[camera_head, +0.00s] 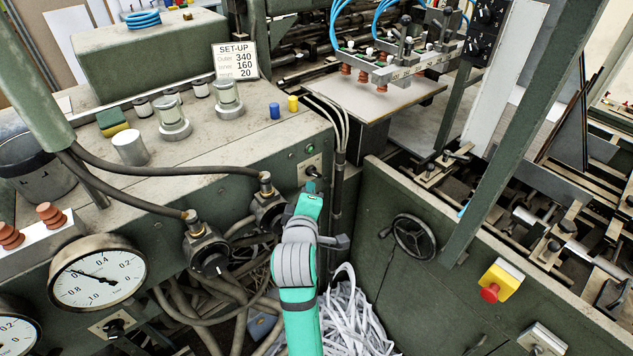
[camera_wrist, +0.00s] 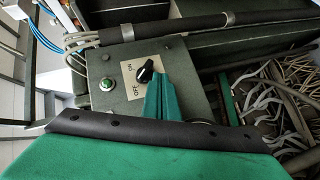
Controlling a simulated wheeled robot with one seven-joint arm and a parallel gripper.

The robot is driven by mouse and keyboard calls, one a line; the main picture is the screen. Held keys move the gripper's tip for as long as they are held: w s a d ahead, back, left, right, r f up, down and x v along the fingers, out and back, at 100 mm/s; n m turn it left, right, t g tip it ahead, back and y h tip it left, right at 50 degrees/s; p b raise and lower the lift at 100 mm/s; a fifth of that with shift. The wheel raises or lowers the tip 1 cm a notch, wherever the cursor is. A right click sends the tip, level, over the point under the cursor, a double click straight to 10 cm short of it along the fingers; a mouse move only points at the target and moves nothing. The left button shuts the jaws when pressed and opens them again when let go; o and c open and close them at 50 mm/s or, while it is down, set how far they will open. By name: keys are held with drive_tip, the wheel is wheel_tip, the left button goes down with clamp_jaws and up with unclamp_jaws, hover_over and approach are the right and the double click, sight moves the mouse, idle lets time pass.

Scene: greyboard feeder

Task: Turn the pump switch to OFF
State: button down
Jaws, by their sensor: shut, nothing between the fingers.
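The pump switch (camera_wrist: 146,72) is a black knob on a pale plate marked ON and OFF, on a green-grey panel in the wrist view. The knob sits slanted; I cannot tell surely which label it points to. In the head view the switch plate (camera_head: 313,165) shows on the machine's front face, partly hidden by my gripper. My gripper (camera_head: 310,187) is teal, shut and empty. In the wrist view its fingertips (camera_wrist: 159,79) are right beside the knob; I cannot tell whether they touch it.
A green lamp (camera_wrist: 106,85) is beside the switch. Hoses and two valves (camera_head: 207,250) are left of my gripper in the head view. A handwheel (camera_head: 415,237) and a red stop button (camera_head: 490,292) are on the right panel. Paper strips (camera_head: 350,315) lie below.

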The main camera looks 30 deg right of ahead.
drive_tip(key=v, duration=1)
drive_tip(key=shift+w+a, duration=0.15)
drive_tip(key=shift+a, duration=0.25)
